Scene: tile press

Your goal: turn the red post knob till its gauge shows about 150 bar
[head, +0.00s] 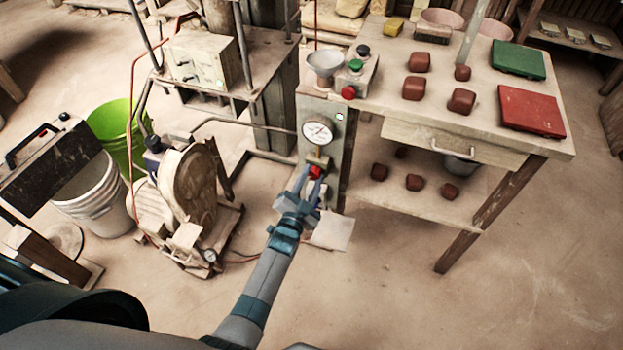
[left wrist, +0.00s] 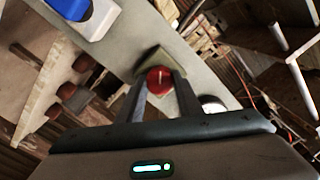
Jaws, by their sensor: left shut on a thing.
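The red post knob (head: 315,172) sits on the front of the grey post (head: 335,150), just below a round white gauge (head: 318,131). The gauge's dark needle is visible, but its numbers are too small to read. My left gripper (head: 309,181) reaches up to the knob and is shut on it. In the left wrist view, the red knob (left wrist: 159,80) with a pale mark on its face lies between the two fingers (left wrist: 158,92), in front of a pale square plate. My right gripper is not in view.
A control box with a green button (head: 356,66) and a red button (head: 348,92) stands above the post. A table (head: 480,150) with clay blocks is to the right. A pump (head: 190,190) and buckets (head: 92,195) stand left. Floor at lower right is clear.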

